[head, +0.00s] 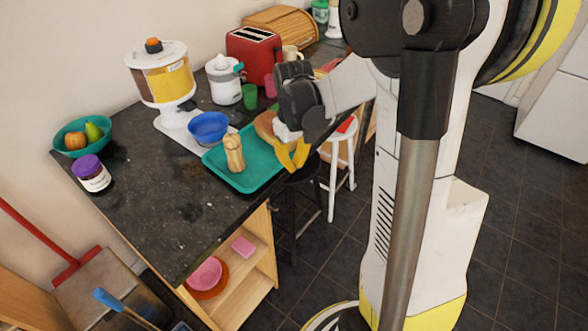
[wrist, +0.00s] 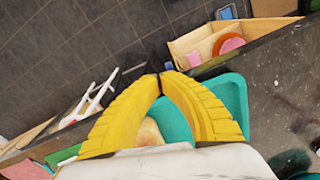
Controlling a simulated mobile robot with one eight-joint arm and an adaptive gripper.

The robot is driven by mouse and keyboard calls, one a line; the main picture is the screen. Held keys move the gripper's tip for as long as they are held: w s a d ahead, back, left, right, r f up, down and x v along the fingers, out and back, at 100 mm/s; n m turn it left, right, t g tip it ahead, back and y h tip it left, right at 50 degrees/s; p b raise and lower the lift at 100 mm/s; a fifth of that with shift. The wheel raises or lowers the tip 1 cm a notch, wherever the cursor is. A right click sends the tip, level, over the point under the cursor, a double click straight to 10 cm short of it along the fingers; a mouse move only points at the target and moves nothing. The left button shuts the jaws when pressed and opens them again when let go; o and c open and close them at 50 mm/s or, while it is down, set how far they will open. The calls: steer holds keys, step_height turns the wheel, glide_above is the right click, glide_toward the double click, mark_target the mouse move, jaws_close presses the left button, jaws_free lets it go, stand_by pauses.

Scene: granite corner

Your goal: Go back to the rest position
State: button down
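My gripper (head: 292,166) has yellow fingers and hangs over the right edge of the teal tray (head: 215,160) on the dark counter. In the wrist view its fingertips (wrist: 160,75) meet, with nothing visible between them. The teal tray shows behind and below the fingers in that view (wrist: 232,95). A tan, peanut-shaped item (head: 234,152) stands on the tray, left of my gripper and apart from it. A round brown item (head: 265,125) is partly hidden behind my gripper.
A blue bowl (head: 208,128), cereal dispenser (head: 162,75), juicer (head: 223,79) and red toaster (head: 254,55) stand behind the tray. A purple-lidded jar (head: 91,174) and fruit bowl (head: 72,142) are left. A white stool (head: 341,160) stands right of the counter. The counter's front is clear.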

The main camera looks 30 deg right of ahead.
steer(key=s+a+r+t, duration=0.2)
steer(key=a+r, duration=0.1)
steer(key=r, duration=0.2)
steer(key=s+a+r+t, duration=0.1)
steer(key=s+a+r, duration=0.25)
steer(key=r, duration=0.25)
steer(key=s+a+r+t, duration=0.1)
steer(key=s+a+t, duration=0.3)
steer(key=s+a, duration=0.2)
steer(key=shift+a+m, duration=0.4)
steer(key=shift+a, duration=0.25)
steer(key=shift+s, duration=0.1)
